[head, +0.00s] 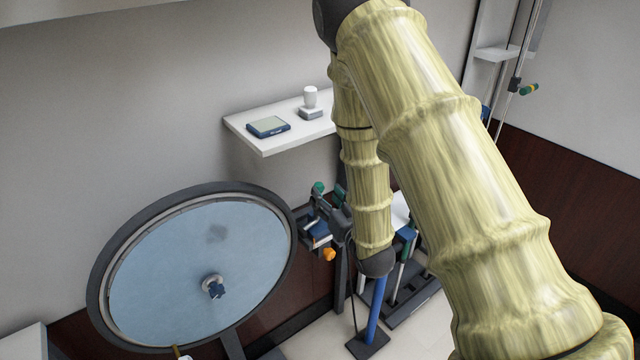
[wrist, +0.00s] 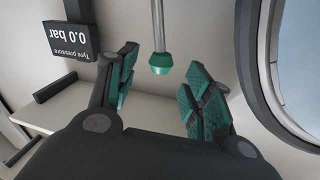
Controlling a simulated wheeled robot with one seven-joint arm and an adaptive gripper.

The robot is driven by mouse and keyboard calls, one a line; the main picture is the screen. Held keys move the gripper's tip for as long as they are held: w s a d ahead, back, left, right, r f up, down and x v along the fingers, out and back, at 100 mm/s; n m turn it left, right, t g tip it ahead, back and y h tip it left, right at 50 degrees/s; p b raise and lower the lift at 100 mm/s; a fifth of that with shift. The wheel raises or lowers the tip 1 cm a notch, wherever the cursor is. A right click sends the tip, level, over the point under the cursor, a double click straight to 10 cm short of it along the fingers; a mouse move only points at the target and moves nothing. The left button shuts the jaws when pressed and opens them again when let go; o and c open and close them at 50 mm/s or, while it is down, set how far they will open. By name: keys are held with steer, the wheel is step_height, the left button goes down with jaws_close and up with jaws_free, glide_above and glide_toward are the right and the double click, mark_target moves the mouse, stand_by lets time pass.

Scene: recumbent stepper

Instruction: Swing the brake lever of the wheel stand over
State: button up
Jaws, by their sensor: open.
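The brake lever shows in the wrist view as a thin grey rod hanging from the top edge, with a green knob (wrist: 161,64) at its end. My gripper (wrist: 162,68) is open, with one teal-padded finger on each side of the knob in the picture. Gaps show on both sides and neither finger touches it; I cannot tell how deep the knob lies between them. The wheel (head: 103,260) with its dark tyre and pale blue disc stands at the left of the head view; its rim (wrist: 252,60) curves along the right of the wrist view. The lever's pivot is out of the wrist view.
A dark display (wrist: 66,38) reads tyre pressure 0.0 bar, upside down, at the wrist view's upper left. In the head view, a white wall shelf (head: 262,148) carries a blue-grey device (head: 268,127) and a white cup-like object (head: 310,97). An orange knob (head: 328,254) is right of the wheel.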

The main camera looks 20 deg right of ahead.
mark_target(322, 191)
steer(key=shift+w+a+f+p, duration=0.15)
steer(key=shift+w+p, duration=0.1)
steer(key=shift+w, duration=0.6)
steer(key=shift+w+a+r+p, duration=0.15)
steer(key=shift+w+p, duration=0.1)
steer(key=shift+w, duration=0.65)
steer(key=shift+w+a+f+p, duration=0.15)
steer(key=shift+w+p, duration=0.1)
steer(key=shift+w, duration=0.6)
jaws_close()
steer(key=shift+d, duration=0.15)
